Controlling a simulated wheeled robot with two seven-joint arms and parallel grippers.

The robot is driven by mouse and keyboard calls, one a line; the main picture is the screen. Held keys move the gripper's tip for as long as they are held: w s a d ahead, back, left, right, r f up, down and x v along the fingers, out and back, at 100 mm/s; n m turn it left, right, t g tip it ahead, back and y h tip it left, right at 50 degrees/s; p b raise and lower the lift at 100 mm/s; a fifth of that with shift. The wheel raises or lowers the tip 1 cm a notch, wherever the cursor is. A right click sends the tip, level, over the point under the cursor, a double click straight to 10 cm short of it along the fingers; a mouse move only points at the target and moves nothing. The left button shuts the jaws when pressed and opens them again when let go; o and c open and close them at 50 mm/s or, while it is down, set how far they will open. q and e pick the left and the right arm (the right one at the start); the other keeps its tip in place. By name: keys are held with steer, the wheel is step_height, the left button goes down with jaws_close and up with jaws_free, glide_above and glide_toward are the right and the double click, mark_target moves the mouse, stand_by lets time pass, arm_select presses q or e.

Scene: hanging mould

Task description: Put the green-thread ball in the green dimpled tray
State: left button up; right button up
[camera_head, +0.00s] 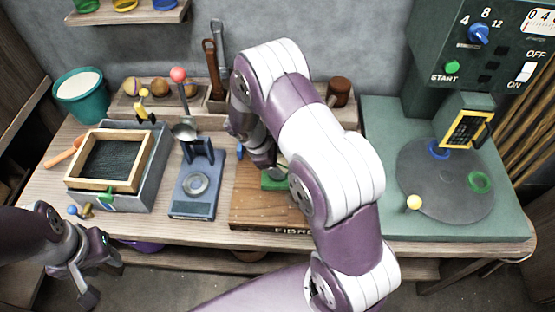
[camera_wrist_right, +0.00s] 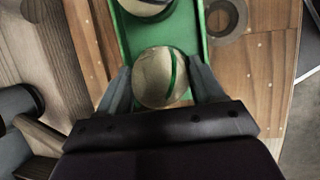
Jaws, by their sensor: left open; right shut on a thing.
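The green-thread ball (camera_wrist_right: 155,78) is a pale, worn ball with a green stripe. My right gripper (camera_wrist_right: 160,88) is shut on it, one finger at each side. The ball is over or in the green tray (camera_wrist_right: 187,32); I cannot tell whether it touches the bottom. Another pale ball with a dark band (camera_wrist_right: 146,6) is at the tray's far end in the wrist view. In the head view the green tray (camera_head: 273,183) shows partly below my right gripper (camera_head: 266,170), and my arm hides the rest. My left gripper (camera_head: 98,282) is open and empty at lower left.
The tray is on a wooden board (camera_head: 262,208). Left of it are a blue stand (camera_head: 193,197) and a wood-framed screen box (camera_head: 150,187). A rack with several balls (camera_head: 160,86) is behind. A green machine (camera_head: 385,130) with a round plate stands right.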

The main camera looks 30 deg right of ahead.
steer(key=shift+f, duration=0.1)
steer(key=o, duration=1.3)
steer(key=v, duration=1.2)
steer(key=shift+a+r, duration=0.15)
steer(key=shift+r, duration=0.2)
